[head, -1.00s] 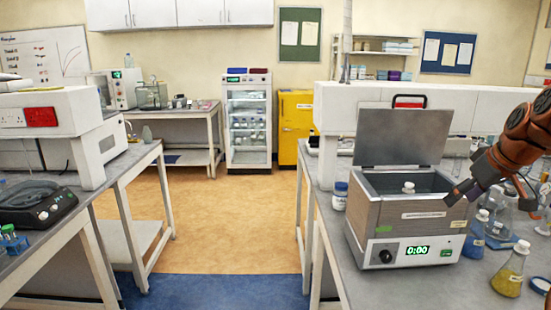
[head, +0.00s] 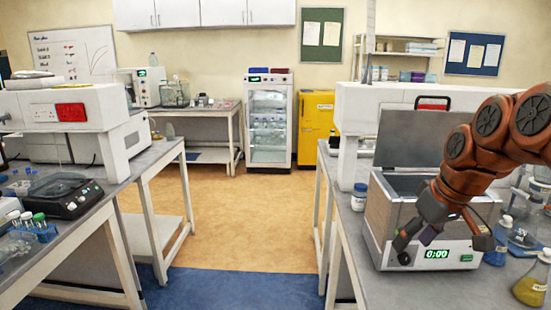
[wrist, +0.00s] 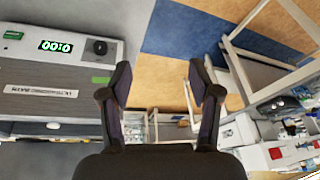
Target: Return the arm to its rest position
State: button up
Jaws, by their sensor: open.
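My orange-brown arm (head: 470,165) reaches in from the right edge of the head view. My gripper (head: 443,243) hangs in front of the steel ultrasonic bath, with its dark fingers spread and nothing between them. In the wrist view, my gripper (wrist: 158,80) is open and empty, above the floor beside the bench. The bath (head: 382,225) has its lid (head: 415,140) raised and its display reads 0:00. My arm hides much of its front and inside. In the wrist view, the bath (wrist: 50,75) is left of the fingers.
Flasks with blue and yellow liquid (head: 530,290) stand right of the bath. A white-capped bottle (head: 359,198) stands left of it. The left bench carries a black device (head: 68,195) and a tube rack (head: 40,232). The floor (head: 250,220) between the benches is clear.

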jog(key=s+a+f+m+g, duration=0.1)
jog(key=s+a+f, duration=0.2)
jog(key=s, duration=0.6)
jog(key=s+a+f+m+g+h, duration=0.1)
jog(key=s+a+f+g, duration=0.1)
jog(key=s+f, duration=0.6)
jog(key=s+a+f+m+g+h, duration=0.1)
jog(key=s+a+f, duration=0.3)
jog(key=s, duration=0.6)
notch_tip(320, 180, down, 2)
jog(key=shift+s+f+m+g, duration=0.15)
jog(key=shift+m+g, duration=0.15)
jog(key=shift+g, duration=0.2)
jog(key=shift+a, duration=0.1)
